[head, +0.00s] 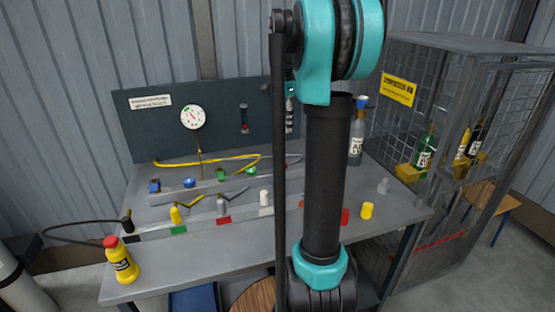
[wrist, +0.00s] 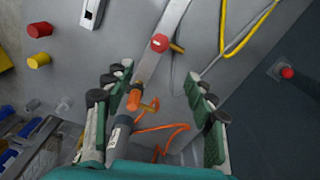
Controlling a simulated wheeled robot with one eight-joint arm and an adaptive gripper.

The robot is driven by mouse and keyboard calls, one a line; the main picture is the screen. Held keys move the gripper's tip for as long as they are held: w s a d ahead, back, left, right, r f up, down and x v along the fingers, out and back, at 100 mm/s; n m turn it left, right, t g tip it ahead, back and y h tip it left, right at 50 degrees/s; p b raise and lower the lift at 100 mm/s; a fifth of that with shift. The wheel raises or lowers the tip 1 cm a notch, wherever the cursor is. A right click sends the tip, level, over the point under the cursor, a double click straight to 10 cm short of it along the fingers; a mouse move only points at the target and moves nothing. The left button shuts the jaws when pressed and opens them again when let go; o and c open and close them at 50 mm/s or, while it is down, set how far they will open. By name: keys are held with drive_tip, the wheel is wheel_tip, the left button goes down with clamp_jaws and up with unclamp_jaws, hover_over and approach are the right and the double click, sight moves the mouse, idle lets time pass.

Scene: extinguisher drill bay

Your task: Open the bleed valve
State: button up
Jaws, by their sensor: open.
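In the wrist view, my gripper (wrist: 158,84) is open, its two dark green padded fingers spread apart with nothing gripped. Between the fingers is an orange-capped fitting (wrist: 134,100) with a small brass-coloured stem, at the end of a pale rail (wrist: 174,20). A red round knob (wrist: 160,42) with a brass-coloured stem sits farther up the rail, beyond the fingertips. No label shows which one is the bleed valve. In the head view, my arm hides this part of the bench, and the gripper's fingers cannot be made out.
The bench (head: 150,283) carries several coloured fittings, yellow tubing (head: 180,163) and a yellow bottle (head: 121,262). A gauge (head: 193,117) is in front of the dark back panel (head: 150,132). A mesh cage (head: 410,230) stands at right. Orange cord (wrist: 175,128) lies near the right finger.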

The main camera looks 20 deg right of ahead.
sight(282, 163)
wheel_tip(282, 163, down, 16)
drive_tip(key=shift+f, duration=0.1)
idle(0.4)
drive_tip(key=shift+c, duration=0.6)
drive_tip(key=c, duration=1)
drive_tip(key=shift+c, duration=0.2)
